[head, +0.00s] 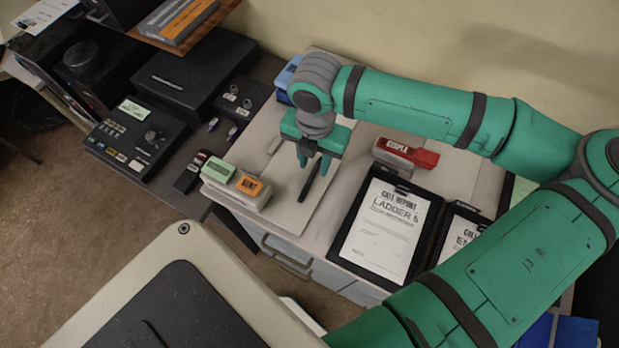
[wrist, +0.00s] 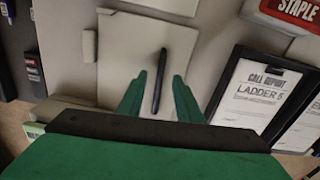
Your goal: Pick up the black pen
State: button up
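The black pen (head: 308,184) lies on a cream folder or sheet (head: 284,208) on the light desk top, slanting in the head view. My green gripper (head: 313,168) is above its far end, pointing down, with its fingers apart. In the wrist view the pen (wrist: 159,82) shows upright in the picture between the two open fingers (wrist: 158,76), with a gap on each side. I cannot tell exactly how high the fingertips are above the folder.
A red stapler box (head: 408,152) and clipboards with call reports (head: 383,226) are to the right. A box with green and orange labels (head: 237,186) is to the left. A black console (head: 137,138) stands farther left. A blue object (head: 288,77) is behind my gripper.

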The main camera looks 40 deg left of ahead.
jog(key=shift+f, duration=0.95)
